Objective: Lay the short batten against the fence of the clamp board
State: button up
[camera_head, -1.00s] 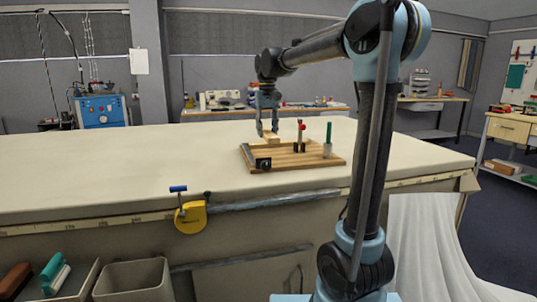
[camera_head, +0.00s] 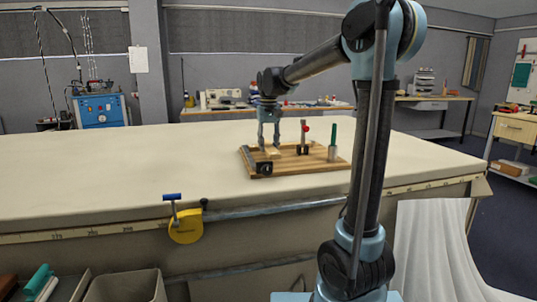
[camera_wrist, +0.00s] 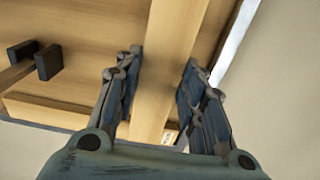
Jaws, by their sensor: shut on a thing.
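The wooden clamp board (camera_head: 312,167) lies on the cloth table. The short batten (camera_head: 271,152) is a pale wooden strip at the board's left part, and it runs up through the middle of the wrist view (camera_wrist: 170,65). My gripper (camera_head: 269,146) is above the board's left part, pointing down. In the wrist view my gripper (camera_wrist: 160,72) has one finger on each side of the batten and is shut on it. The batten is low over the board; I cannot tell whether it touches it. I cannot clearly make out the fence.
A red-tipped upright clamp (camera_head: 304,138) and a green-handled tool in a pale holder (camera_head: 332,150) stand on the board. A black block (camera_head: 263,167) is at its front left corner. The table's left is clear.

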aim_at(269, 146)
jog(key=shift+f, duration=1.65)
jog(key=shift+f, duration=0.1)
jog(key=o, duration=1.1)
notch_tip(269, 146, up, 12)
jog(key=shift+r, duration=0.1)
jog(key=shift+s, duration=0.15)
